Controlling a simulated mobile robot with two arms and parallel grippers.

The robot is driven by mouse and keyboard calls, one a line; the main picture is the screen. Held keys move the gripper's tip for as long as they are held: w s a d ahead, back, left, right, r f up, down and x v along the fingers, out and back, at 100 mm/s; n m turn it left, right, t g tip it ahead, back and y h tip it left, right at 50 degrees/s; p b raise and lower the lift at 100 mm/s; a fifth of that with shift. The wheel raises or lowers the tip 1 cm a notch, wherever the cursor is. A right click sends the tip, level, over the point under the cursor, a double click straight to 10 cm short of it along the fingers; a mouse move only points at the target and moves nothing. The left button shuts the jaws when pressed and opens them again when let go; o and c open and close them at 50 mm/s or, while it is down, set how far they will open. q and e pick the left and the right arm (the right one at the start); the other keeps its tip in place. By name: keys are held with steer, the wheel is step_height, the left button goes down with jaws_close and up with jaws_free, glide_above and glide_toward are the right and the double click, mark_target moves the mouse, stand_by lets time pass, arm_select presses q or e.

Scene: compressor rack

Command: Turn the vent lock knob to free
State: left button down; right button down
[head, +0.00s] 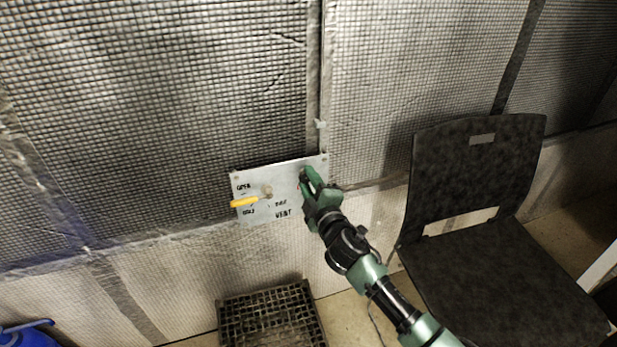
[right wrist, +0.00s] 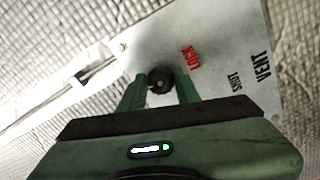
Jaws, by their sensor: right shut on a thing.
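The vent lock knob (right wrist: 160,80) is a small dark round knob on a pale metal panel (right wrist: 205,45). In the right wrist view it sits between the two green fingers of my right gripper (right wrist: 160,92), which is shut on it. Red LOCK lettering is beside the knob. In the head view my right gripper (head: 304,178) is at the upper right of the panel (head: 285,185) and hides the knob. My left gripper is not in view.
A yellow-handled lever (head: 245,202) is on the panel's left half, near OPEN lettering. A black chair (head: 470,190) stands at right. A black crate (head: 268,318) is on the floor below the panel. A blue object (head: 28,335) is at lower left.

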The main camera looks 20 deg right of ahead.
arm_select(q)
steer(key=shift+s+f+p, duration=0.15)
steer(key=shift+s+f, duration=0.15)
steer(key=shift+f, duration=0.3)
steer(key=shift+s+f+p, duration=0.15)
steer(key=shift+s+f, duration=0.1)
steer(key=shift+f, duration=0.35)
arm_select(e)
steer(key=shift+n, duration=1)
steer(key=c, duration=1)
jaws_free()
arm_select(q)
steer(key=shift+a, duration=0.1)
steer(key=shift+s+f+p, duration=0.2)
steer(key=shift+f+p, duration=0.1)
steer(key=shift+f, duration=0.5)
arm_select(e)
steer(key=s, duration=0.7)
steer(key=shift+s+d, duration=0.1)
steer(key=shift+s, duration=0.3)
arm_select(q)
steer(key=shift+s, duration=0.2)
